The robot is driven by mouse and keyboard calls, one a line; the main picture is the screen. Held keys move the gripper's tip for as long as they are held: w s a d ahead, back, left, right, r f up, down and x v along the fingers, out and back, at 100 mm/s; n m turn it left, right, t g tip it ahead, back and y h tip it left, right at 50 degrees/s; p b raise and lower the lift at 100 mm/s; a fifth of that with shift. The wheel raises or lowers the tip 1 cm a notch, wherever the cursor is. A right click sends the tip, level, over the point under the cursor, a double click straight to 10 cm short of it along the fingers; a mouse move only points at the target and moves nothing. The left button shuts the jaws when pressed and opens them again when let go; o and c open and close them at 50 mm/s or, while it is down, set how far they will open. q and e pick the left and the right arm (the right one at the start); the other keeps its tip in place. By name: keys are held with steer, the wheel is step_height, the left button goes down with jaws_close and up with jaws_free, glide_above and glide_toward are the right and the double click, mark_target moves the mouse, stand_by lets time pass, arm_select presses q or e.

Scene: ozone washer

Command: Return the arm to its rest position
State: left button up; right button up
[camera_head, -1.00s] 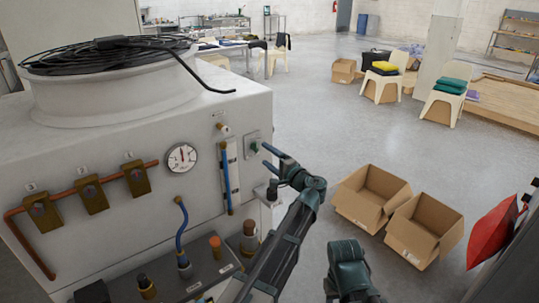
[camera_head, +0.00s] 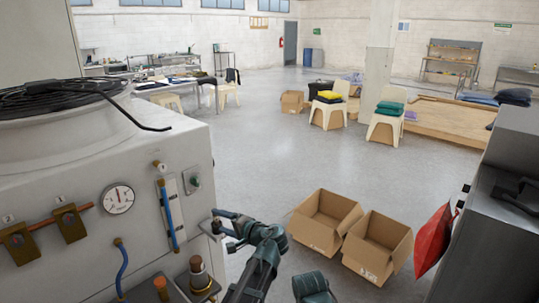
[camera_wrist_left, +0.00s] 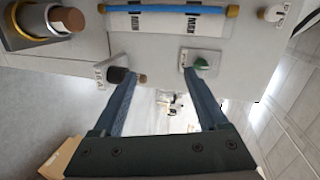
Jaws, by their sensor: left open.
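My left gripper (camera_head: 222,222) is beside the right side of the grey washer cabinet (camera_head: 185,150), below a small panel with a green knob (camera_head: 194,181). In the left wrist view the two fingers (camera_wrist_left: 159,73) are wide apart with nothing between them. The green knob (camera_wrist_left: 201,65) shows by the right fingertip, and a dark knob (camera_wrist_left: 118,75) by the left one; I cannot tell whether either touches. A dark teal part of my right arm shows at the bottom of the head view, with no fingers visible.
The cabinet carries a gauge (camera_head: 118,199), a blue tube (camera_head: 167,216) and brass fittings. Two open cardboard boxes (camera_head: 325,222) (camera_head: 377,246) stand on the floor to the right. A red item (camera_head: 432,241) hangs by a dark cabinet (camera_head: 497,230). The floor between is clear.

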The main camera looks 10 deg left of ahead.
arm_select(q)
steer(key=s+d+f+g+h, duration=0.3)
steer(key=s+d+f, duration=0.2)
steer(key=s, duration=0.3)
steer(key=s+d+f+n+g+h, duration=0.1)
steer(key=s+d+f+h, duration=0.3)
steer(key=s, duration=0.5)
steer(key=s+d+f+g+h, duration=0.4)
steer(key=s+d+f, duration=0.3)
steer(key=s, duration=0.2)
steer(key=shift+s+d+f+n+g, duration=0.2)
steer(key=shift+d+n+g, duration=0.1)
steer(key=shift+n, duration=0.1)
